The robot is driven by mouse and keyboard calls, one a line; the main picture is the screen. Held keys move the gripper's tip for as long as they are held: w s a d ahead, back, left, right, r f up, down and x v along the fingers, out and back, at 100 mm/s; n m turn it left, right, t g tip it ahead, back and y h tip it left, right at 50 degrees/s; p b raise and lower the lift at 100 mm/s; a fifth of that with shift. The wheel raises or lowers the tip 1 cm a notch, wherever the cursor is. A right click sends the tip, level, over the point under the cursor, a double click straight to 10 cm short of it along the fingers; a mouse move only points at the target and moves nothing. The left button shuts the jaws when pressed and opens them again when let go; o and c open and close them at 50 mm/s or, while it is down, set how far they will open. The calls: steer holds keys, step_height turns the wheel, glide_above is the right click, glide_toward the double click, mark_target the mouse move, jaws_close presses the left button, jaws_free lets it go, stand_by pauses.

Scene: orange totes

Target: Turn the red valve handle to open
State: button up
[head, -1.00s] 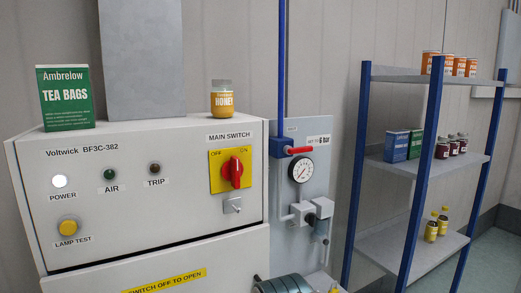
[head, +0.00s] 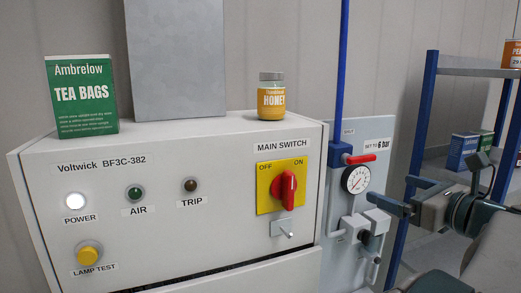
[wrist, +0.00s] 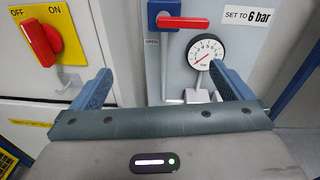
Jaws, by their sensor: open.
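The red valve handle (head: 361,158) lies level, pointing right from its blue valve body (head: 338,154) and crosswise to the vertical blue pipe (head: 342,70). In the wrist view the red valve handle (wrist: 183,22) is near the top, above and beyond my fingers. A small OPEN label (wrist: 151,41) sits below the blue body. My gripper (head: 398,195) is open and empty, to the right of and below the handle in the head view. In the wrist view its blue fingers (wrist: 160,72) are wide apart, with nothing between them and not touching the handle.
A pressure gauge (head: 356,180) is just below the handle, with grey fittings (head: 360,225) under it. The white cabinet with a red main switch (head: 288,190) stands left. A blue-post shelf (head: 423,110) stands right, behind my arm. A honey jar (head: 271,98) tops the cabinet.

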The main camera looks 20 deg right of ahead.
mark_target(366, 158)
steer(key=w+p, duration=0.1)
steer(key=w, duration=0.3)
steer(key=w+d+r+m+h+p, duration=0.1)
steer(key=w, duration=0.3)
steer(key=w+r+m+t+p, duration=0.1)
steer(key=w, duration=0.3)
steer(key=shift+w+d+r, duration=0.15)
steer(key=shift+w+d, duration=0.15)
steer(key=shift+w, duration=0.05)
steer(key=c, duration=1.3)
